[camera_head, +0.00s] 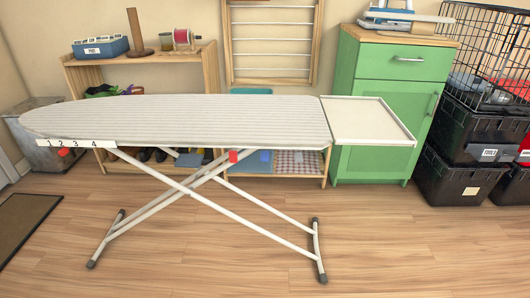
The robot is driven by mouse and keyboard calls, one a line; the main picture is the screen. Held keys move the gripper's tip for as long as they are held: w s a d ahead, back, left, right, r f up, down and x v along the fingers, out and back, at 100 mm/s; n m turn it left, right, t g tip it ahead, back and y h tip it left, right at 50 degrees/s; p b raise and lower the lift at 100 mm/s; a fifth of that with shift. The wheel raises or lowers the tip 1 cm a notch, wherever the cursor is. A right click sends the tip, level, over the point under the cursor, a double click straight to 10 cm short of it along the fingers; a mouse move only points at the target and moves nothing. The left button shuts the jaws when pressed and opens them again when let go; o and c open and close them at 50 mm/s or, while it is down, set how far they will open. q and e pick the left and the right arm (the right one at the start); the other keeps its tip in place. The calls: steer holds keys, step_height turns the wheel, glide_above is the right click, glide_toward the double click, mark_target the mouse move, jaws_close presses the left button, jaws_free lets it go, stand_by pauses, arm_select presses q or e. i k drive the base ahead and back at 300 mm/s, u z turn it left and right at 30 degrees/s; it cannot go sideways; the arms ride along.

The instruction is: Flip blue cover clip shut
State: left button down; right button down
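A white ironing board (180,120) with a pale striped cover stands across the middle of the head view. A small blue piece (265,156), which looks like the blue cover clip, shows just below its front edge, right of centre. A similar red piece (233,157) is just left of it. Both are too small to tell whether they are open or shut. Neither of my grippers is in view.
A white side tray (362,119) extends from the board's right end, in front of a green cabinet (376,160). Black totes (448,180) and a wire crate (483,50) stand at the right. A wooden shelf (140,60) is behind. The front floor is clear.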

mark_target(264, 155)
steer(key=u, duration=0.2)
steer(key=i, duration=0.45)
steer(key=u, duration=0.8)
